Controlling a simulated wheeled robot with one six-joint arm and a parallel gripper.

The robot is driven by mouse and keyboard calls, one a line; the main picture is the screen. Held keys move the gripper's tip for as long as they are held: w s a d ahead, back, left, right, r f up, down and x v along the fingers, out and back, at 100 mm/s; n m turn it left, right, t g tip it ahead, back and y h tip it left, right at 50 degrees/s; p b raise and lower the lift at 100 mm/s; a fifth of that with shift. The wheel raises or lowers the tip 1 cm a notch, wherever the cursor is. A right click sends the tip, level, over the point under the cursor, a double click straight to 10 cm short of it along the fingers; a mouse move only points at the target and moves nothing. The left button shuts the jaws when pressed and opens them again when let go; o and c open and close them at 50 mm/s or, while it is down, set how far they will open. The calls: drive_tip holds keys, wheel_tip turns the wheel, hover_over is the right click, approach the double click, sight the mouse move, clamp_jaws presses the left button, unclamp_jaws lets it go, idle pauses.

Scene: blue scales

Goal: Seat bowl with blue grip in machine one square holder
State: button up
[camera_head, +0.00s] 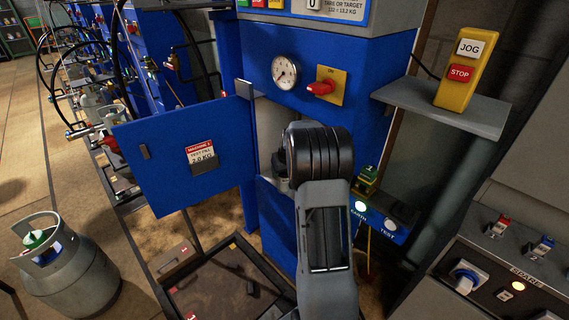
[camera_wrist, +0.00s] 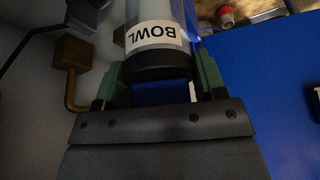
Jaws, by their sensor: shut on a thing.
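In the wrist view a clear bowl (camera_wrist: 150,14) with a white BOWL label and a black collar sits between the green fingers of my gripper (camera_wrist: 160,72). The gripper is shut on its blue grip (camera_wrist: 160,93). The bowl's far end runs out of the top of that view. In the head view my arm reaches to the opening of blue machine one (camera_head: 330,55) and hides the gripper and bowl. A square holder cannot be made out clearly in either view.
The blue door (camera_head: 165,145), labelled MACHINE 1, stands open to the left. In the wrist view a brass block with a bent pipe (camera_wrist: 72,52) is left of the bowl. A gauge (camera_head: 285,71) and red knob (camera_head: 320,88) are above the opening. A grey shelf (camera_head: 440,110) juts out right.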

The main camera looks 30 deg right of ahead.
drive_tip(key=w+d+f, duration=0.3)
drive_tip(key=w+d, duration=0.3)
drive_tip(key=w, duration=0.3)
drive_tip(key=shift+w+d+f+p, duration=0.25)
drive_tip(key=shift+w+p, duration=0.05)
drive_tip(key=shift+p, duration=0.1)
drive_tip(key=o, duration=1.1)
drive_tip(key=shift+c, duration=0.2)
